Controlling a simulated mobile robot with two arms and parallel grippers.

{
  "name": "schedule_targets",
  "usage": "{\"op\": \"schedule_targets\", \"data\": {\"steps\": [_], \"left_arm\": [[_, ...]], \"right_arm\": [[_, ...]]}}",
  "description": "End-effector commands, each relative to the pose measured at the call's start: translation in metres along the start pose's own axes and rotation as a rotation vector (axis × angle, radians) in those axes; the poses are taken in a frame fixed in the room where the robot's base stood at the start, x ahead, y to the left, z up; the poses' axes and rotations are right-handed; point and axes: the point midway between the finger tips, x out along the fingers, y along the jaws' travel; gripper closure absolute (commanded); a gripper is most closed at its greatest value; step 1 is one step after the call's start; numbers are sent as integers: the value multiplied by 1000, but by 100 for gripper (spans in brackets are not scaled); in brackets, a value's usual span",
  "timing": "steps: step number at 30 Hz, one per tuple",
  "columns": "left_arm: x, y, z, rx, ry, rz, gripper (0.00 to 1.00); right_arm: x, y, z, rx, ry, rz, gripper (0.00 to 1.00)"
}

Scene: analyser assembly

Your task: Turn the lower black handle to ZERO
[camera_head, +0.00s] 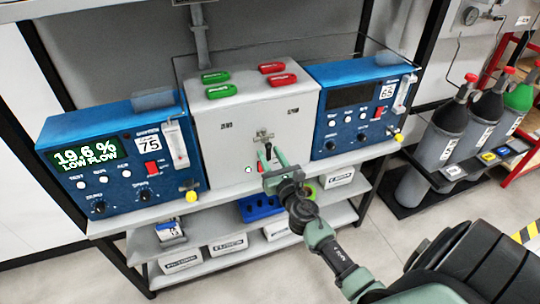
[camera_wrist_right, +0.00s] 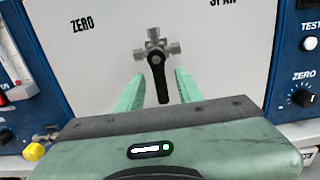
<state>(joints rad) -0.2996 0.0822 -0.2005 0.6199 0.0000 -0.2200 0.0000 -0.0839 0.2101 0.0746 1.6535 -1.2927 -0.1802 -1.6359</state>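The lower black handle (camera_wrist_right: 159,82) hangs straight down from a metal valve (camera_wrist_right: 155,42) on the white panel. The ZERO label (camera_wrist_right: 83,25) is up and left of the valve, the partly cut-off SPAN label (camera_wrist_right: 222,3) up and right. In the head view the valve (camera_head: 263,136) sits low on the white box (camera_head: 210,130). My right gripper (camera_wrist_right: 157,86) is open, with one green finger on each side of the handle and gaps to both. In the head view my right gripper (camera_head: 270,160) is at the box front. My left gripper is out of view.
Blue analysers stand left (camera_head: 120,115) and right (camera_head: 345,75) of the box, with yellow-tipped fittings (camera_head: 191,196) at their fronts. Green and red handles (camera_head: 222,91) lie on the box top. A lower shelf (camera_head: 200,250) holds bins. Gas cylinders (camera_head: 485,110) stand at right.

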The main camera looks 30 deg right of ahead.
Motion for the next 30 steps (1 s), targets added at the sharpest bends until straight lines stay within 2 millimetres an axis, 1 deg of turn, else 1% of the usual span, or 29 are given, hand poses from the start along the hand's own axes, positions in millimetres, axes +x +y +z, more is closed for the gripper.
{"op": "schedule_targets", "data": {"steps": [6, 7, 8, 9, 10, 11, 18, 23, 30], "left_arm": [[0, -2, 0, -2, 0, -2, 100], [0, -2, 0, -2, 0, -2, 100], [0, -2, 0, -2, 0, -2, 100], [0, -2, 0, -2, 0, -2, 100], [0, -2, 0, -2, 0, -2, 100], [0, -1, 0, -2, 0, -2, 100], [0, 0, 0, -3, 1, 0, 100], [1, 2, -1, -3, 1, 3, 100], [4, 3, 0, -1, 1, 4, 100]], "right_arm": [[1, 0, -1, 1, 1, 0, 64], [1, 0, -1, 1, 1, 0, 66], [0, 0, -1, 1, 1, 0, 75], [0, 0, -1, 1, 1, 0, 86], [0, 0, -1, 1, 1, 0, 94], [0, 0, -1, 1, 1, 0, 100], [0, 0, -1, 6, 1, 0, 100], [0, 1, -1, 40, 1, 0, 100], [0, 5, -1, 180, 2, -1, 100]]}}
